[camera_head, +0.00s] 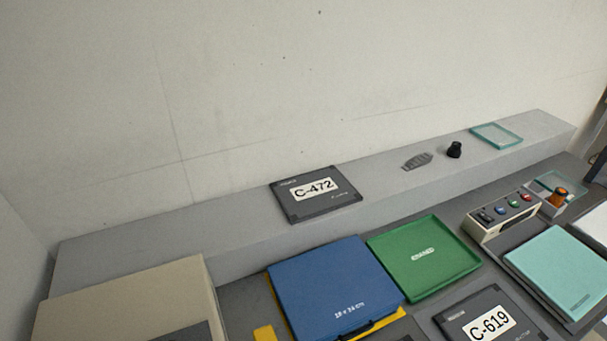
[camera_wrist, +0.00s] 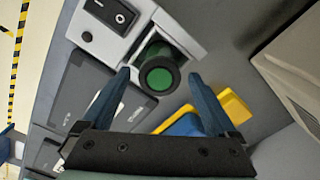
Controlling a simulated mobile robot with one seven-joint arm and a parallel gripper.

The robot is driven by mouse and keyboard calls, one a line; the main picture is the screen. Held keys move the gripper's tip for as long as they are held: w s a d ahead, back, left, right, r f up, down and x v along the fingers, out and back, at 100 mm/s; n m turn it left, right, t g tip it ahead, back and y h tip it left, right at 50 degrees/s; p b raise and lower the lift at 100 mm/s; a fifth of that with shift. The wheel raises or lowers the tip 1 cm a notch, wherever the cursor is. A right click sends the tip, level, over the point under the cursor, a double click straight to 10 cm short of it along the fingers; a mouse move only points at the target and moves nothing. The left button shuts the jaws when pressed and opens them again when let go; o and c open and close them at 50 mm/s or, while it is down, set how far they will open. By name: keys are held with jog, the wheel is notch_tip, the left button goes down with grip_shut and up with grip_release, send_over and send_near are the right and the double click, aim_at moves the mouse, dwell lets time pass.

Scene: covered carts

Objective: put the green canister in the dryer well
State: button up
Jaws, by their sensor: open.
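In the wrist view, a dark round canister with a green top (camera_wrist: 159,76) is seen nearly end-on. It stands at a pale square-framed opening (camera_wrist: 191,44) in a light box. I cannot tell whether it sits down in this opening or above it, or whether this is the dryer well. My gripper (camera_wrist: 158,76) is open, with its two blue fingers on either side of the canister in the picture. A gap shows beside the left finger; contact on the right is unclear. The canister and my gripper do not show in the head view.
The light box carries a black rocker switch (camera_wrist: 111,13). Yellow pieces (camera_wrist: 233,106) lie to the right. In the head view are a blue cover (camera_head: 335,285), a green tray (camera_head: 425,255), a button box (camera_head: 500,218), a teal cover (camera_head: 560,268) and a C-472 plate (camera_head: 330,207) on the ledge.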

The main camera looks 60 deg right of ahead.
notch_tip(320, 180, up, 10)
jog(key=w+d+r+n+t+h, duration=0.25)
jog(key=w+r+n+t, duration=0.35)
jog(key=w+r, duration=1)
jog(key=w+a+r+n+t+h, duration=0.25)
jog(key=w+r+t, duration=0.5)
jog(key=r, duration=0.65)
jog(key=w+a+r+n+t+y, duration=0.1)
jog(key=a+r+n+t, duration=0.3)
jog(key=r, duration=0.7)
jog(key=w+a+r+n+t+y, duration=0.1)
jog(key=a+r+t, duration=0.35)
jog(key=r, duration=0.75)
jog(key=s+a+r+n+t+y, duration=0.1)
jog(key=s+a+r, duration=0.3)
jog(key=r, duration=0.4)
jog(key=s+a+r+n+t+y, duration=0.1)
jog(key=s+a+r+n+t, duration=0.2)
jog(key=s+r, duration=0.4)
jog(key=shift+a+r+t+y, duration=0.3)
jog(key=shift+a+r+t, duration=0.35)
jog(key=shift+a, duration=0.5)
jog(key=shift+f, duration=0.1)
